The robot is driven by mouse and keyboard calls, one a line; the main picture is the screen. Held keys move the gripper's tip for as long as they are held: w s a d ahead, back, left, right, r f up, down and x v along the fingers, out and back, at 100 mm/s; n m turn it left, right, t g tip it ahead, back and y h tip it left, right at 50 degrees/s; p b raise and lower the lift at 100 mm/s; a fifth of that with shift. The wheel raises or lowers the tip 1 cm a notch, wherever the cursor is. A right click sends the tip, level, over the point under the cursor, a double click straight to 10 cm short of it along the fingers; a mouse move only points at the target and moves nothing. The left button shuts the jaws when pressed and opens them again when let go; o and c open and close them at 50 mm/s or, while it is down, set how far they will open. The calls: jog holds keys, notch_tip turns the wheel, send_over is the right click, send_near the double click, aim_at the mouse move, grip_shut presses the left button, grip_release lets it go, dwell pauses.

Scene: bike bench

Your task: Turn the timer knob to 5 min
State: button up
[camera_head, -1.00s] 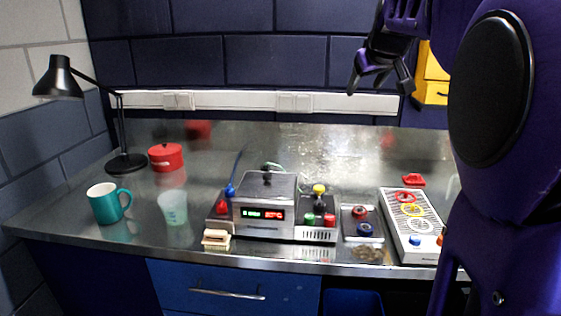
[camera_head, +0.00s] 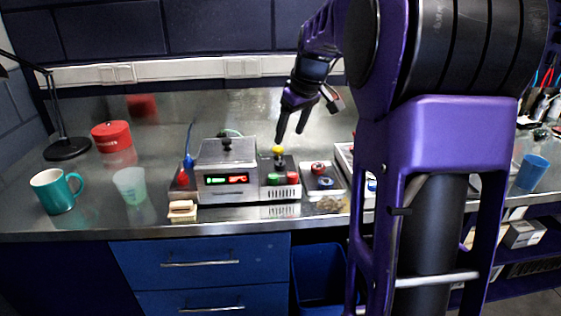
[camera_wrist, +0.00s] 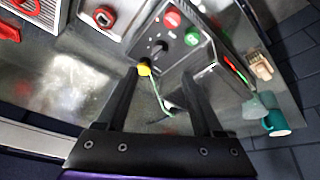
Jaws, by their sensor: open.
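The bench unit with the lit green and red display (camera_head: 226,180) stands on the metal bench. Its right-hand panel carries a black knob (camera_head: 279,164), a yellow-topped part (camera_head: 278,151), a green button (camera_head: 273,178) and a red button (camera_head: 292,177). The black knob, which looks like the timer dial, also shows in the wrist view (camera_wrist: 158,47); its scale and pointer are too small to read. My gripper (camera_head: 290,133) is open and empty, above and behind this panel, apart from it. In the wrist view the yellow part (camera_wrist: 144,67) appears between the fingertips.
A clear cup (camera_head: 130,186), teal mug (camera_head: 56,190) and red pot (camera_head: 111,136) stand left.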

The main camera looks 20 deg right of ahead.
aim_at(281, 161)
jog(key=b+x, duration=0.1)
jog(key=x, duration=1)
jog(key=shift+f, duration=0.15)
grip_shut()
